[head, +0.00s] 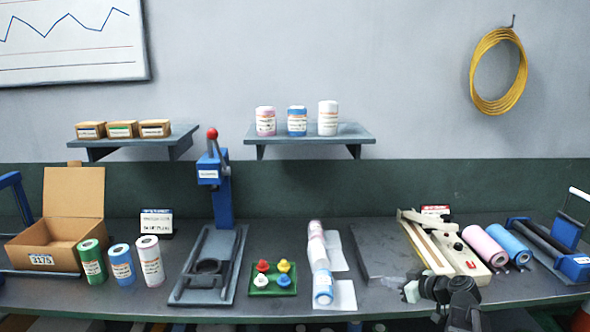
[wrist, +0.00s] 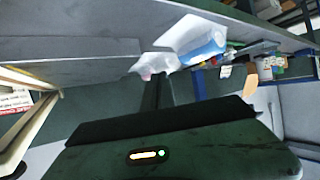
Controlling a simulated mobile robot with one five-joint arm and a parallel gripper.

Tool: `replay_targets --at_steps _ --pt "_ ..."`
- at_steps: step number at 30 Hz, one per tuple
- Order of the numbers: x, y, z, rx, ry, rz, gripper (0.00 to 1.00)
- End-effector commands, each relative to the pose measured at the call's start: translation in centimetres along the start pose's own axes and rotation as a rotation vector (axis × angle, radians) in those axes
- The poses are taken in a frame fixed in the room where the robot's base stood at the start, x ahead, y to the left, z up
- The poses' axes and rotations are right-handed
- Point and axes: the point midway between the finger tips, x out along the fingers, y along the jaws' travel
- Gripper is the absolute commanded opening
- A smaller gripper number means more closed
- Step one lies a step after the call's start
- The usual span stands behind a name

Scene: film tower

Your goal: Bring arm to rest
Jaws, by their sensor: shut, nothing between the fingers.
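My arm reaches in from the bottom right of the head view, dark and jointed. My gripper (head: 411,289) is at its left end, shut and empty, low over the front edge of the bench (head: 380,296). It is in front of the cream sealer-like device (head: 440,240) and touches nothing that I can make out. In the wrist view the picture is tilted, with the bench front, a blue roll (wrist: 203,46) and a pale roll (wrist: 152,66) above; the fingers are not clear there.
Left of my gripper, a line of pink, white and blue rolls (head: 322,284) lies on white sheets. A green tray (head: 273,285) holds coloured knobs beside a blue press (head: 222,190). Pink (head: 484,245) and blue rolls (head: 508,242) lie to the right. A bare grey plate (head: 380,250) lies behind.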

Motion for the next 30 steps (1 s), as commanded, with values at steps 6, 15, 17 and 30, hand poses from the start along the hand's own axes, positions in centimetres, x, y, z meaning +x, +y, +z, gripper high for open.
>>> replay_targets --at_steps 6,15,17,30 --pt "7.7 -14.7 0.3 -0.035 -0.27 -0.217 0.0" --pt "7.1 -24.9 7.0 0.116 -0.804 -0.131 0.0" --pt "5.5 -24.0 8.6 0.194 -0.891 -0.038 0.0" --pt "1.3 -21.6 11.5 0.545 -1.051 0.296 0.0"
